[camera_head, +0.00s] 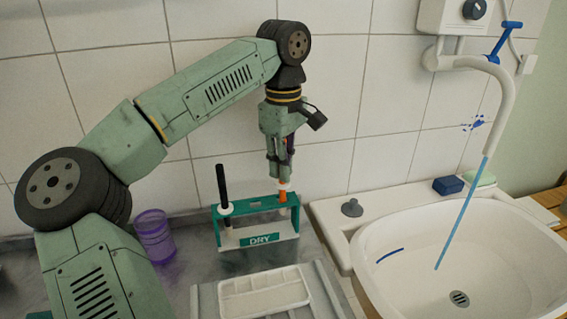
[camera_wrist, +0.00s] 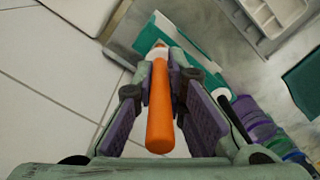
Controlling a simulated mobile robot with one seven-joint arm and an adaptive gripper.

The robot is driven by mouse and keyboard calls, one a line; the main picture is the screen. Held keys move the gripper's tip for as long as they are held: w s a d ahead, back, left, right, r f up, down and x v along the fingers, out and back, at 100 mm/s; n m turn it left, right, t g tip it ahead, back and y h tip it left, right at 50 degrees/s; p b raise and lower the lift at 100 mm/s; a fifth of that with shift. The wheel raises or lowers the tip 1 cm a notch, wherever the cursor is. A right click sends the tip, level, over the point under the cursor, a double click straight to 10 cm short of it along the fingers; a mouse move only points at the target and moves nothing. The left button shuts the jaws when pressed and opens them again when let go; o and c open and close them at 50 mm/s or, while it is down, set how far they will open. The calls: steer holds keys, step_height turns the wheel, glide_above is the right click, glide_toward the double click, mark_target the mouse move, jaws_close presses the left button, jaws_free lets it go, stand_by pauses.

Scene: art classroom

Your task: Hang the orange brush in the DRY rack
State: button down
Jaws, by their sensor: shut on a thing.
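The orange brush (camera_head: 283,196) is upright at the right end of the DRY rack (camera_head: 259,239), a green and white frame on the counter. In the wrist view the orange handle (camera_wrist: 160,105) runs between the purple finger pads, and its far end with a white collar meets the rack's green top bar (camera_wrist: 185,42). My gripper (camera_head: 279,178) is above that end of the rack, pointing down and shut on the brush. The brush's lower part below the bar is hard to make out. A black-handled brush (camera_head: 222,185) stands at the rack's left end.
A purple cup (camera_head: 153,236) stands left of the rack. A white palette tray (camera_head: 263,293) lies in front. The sink (camera_head: 480,255) with running water is at right, with a drain plug (camera_head: 352,207) on its ledge. The tiled wall is close behind.

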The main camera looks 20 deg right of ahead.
steer(key=shift+f+b, duration=0.65)
steer(key=shift+f, duration=1.1)
steer(key=c, duration=1.6)
jaws_free()
steer(key=shift+o, duration=0.6)
steer(key=o, duration=0.5)
steer(key=shift+r+p, duration=3.65)
steer(key=shift+r, duration=0.45)
